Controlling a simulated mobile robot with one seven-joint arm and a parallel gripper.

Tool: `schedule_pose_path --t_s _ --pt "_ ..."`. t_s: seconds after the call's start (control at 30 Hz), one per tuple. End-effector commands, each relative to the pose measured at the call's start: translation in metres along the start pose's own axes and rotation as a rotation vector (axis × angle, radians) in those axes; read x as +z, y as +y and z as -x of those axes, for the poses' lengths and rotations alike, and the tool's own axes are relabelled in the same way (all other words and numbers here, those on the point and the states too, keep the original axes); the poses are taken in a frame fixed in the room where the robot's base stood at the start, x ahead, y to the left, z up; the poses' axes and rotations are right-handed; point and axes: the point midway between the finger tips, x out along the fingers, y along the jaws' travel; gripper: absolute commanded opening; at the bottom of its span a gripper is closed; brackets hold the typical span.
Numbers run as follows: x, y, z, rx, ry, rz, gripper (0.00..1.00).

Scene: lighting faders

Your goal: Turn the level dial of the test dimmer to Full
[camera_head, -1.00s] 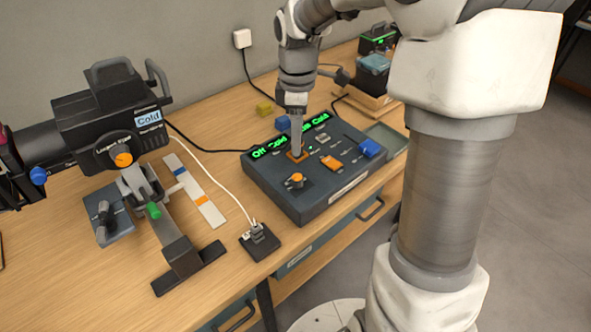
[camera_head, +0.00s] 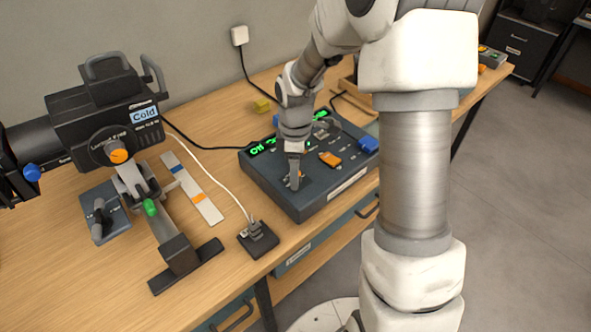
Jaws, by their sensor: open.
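A dark console (camera_head: 322,198) with a green lit display (camera_head: 262,148) stands near the front edge of the table. My gripper (camera_head: 293,185) points down over its front-left part, at the small orange dial there. The dial is mostly hidden behind the fingers, so I cannot tell whether they touch it or how it is turned. The gap between the fingers is too small to see well, but the gripper is open. No label reading test dimmer or Full can be read in this view.
An orange switch (camera_head: 330,159) and a blue part (camera_head: 367,144) sit on the console right of my gripper. A black lamp (camera_head: 105,115) with an orange knob stands left. A small black box (camera_head: 258,238) with a white cable lies between. A yellow block (camera_head: 262,104) lies behind.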

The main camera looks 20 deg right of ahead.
Motion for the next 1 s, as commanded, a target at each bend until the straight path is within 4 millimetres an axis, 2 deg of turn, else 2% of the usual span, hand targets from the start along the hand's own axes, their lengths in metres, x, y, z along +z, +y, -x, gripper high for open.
schedule_pose_path --t_s 0.03,0.07,0.4,0.77,1.0 --pt "0.0 0.0 0.0002 0.0 0.0 0.0 0.65" --pt "0.0 0.0 0.0002 0.0 0.0 0.0 0.6" --pt "0.0 0.0001 0.0005 0.0 0.0 0.0 0.0" --pt "0.0 0.0001 0.0005 0.0 0.0 -0.025 0.0" --pt "0.0001 0.0003 0.0004 0.001 -0.001 -0.139 0.0"
